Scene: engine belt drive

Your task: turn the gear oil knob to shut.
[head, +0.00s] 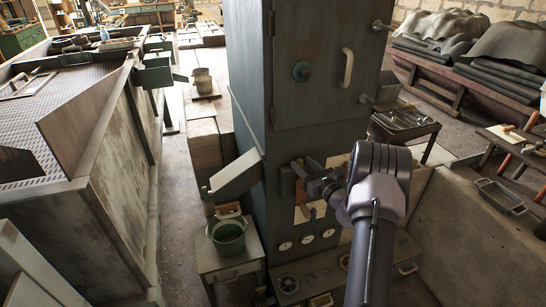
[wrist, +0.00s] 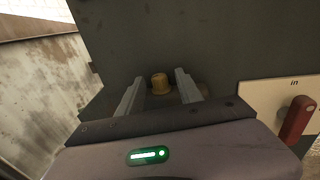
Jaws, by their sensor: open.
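A brass-coloured knob (wrist: 160,84) sticks out from the dark cabinet face in the wrist view. My gripper (wrist: 157,88) is open, with one finger on each side of the knob and a gap visible on both sides. No label shows by the knob, so I cannot tell by name that it is the gear oil knob, nor read its setting. In the head view my gripper (head: 306,186) is at the front of the tall dark cabinet (head: 320,60), and the knob is not clearly visible there.
A red lever (wrist: 297,119) on a pale plate marked "in" is right of my gripper. A green bucket (head: 228,236) stands on a small stand at the left. Round gauges (head: 307,239) sit lower down.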

